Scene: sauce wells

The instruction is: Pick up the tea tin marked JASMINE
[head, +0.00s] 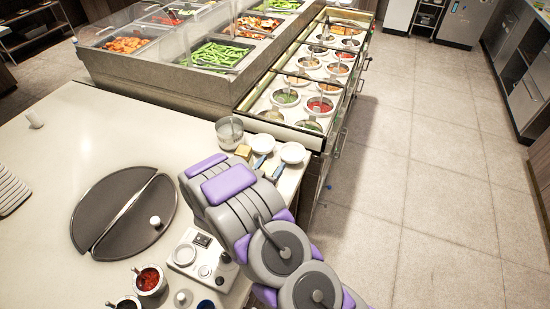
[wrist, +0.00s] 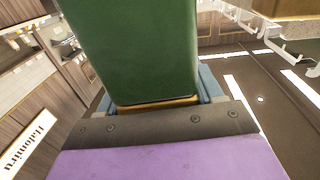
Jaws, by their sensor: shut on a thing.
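A dark green tin (wrist: 135,50) with rounded edges fills the upper middle of the wrist view. My gripper (wrist: 158,102) is shut on it, with blue-grey jaw parts showing at both sides of its near end. No marking shows on the side facing the camera, so I cannot read JASMINE on it. In the head view my arm reaches over the right edge of the white counter (head: 60,180).
A two-part dark round board (head: 105,205) lies on the counter. A grey device (head: 200,260) and a pot of red sauce (head: 150,280) stand near the arm. White bowls (head: 292,152) and the sauce wells (head: 320,105) lie beyond. Open floor (head: 430,170) is at right.

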